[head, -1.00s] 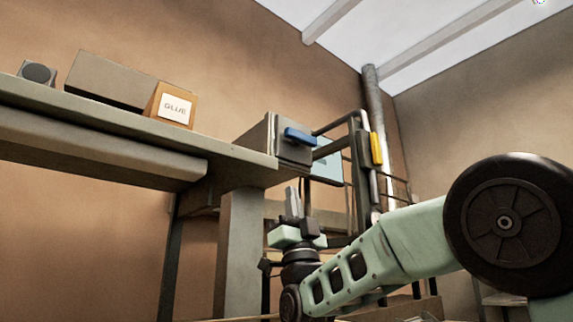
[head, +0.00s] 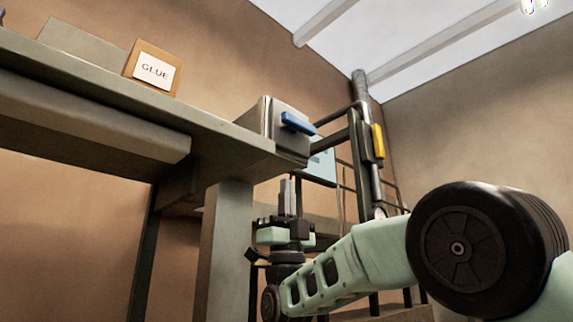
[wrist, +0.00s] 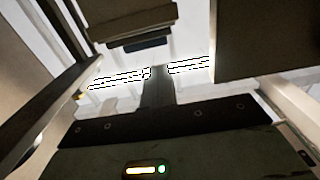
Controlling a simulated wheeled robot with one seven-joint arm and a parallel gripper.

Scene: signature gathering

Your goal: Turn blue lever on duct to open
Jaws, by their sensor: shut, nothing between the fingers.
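The blue lever (head: 298,123) sits on the front face of a grey duct box (head: 268,116) at the end of the workbench in the head view. It lies roughly level, sloping slightly down to the right. My gripper (head: 287,190) points upward below the box and the lever, with its fingers together and empty. It is apart from the lever.
The workbench (head: 95,112) runs from the left to the box, carried by a thick leg (head: 226,250). A glue box (head: 152,70) stands on it. To the right are a yellow lever (head: 378,141), a vertical pipe (head: 361,88) and dark metal railings.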

